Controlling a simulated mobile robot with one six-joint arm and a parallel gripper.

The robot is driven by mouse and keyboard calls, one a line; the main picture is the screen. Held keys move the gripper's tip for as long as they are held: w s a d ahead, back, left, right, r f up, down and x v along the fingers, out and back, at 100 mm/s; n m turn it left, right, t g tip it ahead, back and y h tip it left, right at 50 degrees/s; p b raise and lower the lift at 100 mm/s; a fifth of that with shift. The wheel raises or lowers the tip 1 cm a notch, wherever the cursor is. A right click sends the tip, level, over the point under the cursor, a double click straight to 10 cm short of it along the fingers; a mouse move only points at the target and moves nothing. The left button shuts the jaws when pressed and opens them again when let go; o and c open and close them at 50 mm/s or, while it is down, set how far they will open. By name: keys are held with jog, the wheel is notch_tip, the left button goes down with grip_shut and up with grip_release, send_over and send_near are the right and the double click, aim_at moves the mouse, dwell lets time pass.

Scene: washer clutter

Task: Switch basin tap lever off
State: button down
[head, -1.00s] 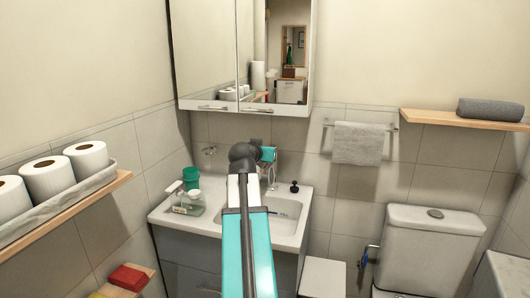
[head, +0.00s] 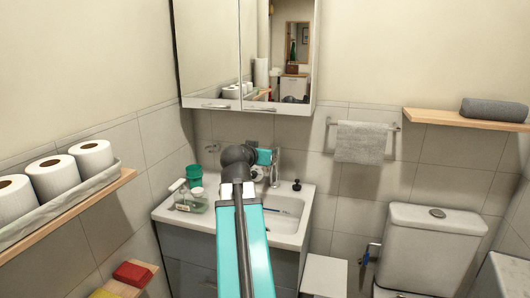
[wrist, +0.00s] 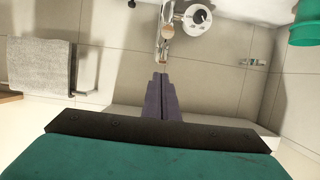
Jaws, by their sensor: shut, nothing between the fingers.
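The chrome basin tap (head: 275,163) stands at the back of the white basin (head: 285,206), just right of my gripper in the head view. In the wrist view, which is upside down, the tap (wrist: 164,35) is at the top centre. My gripper (wrist: 160,76) is shut and empty, its dark fingers pointing at the lever end of the tap, with a small gap seeming to show. Whether they touch is unclear. In the head view the teal gripper body (head: 264,157) shows, but its fingertips are not clear. The lever's exact position is too small to tell.
A green cup (head: 194,175) and a soap bottle (head: 190,199) stand left of the basin. A small dark item (head: 296,185) is on its right rim. The mirror cabinet (head: 245,55) hangs above; a grey towel (head: 361,143) hangs to the right.

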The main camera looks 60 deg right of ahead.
jog(key=shift+v, duration=1.65)
jog(key=shift+s, duration=0.1)
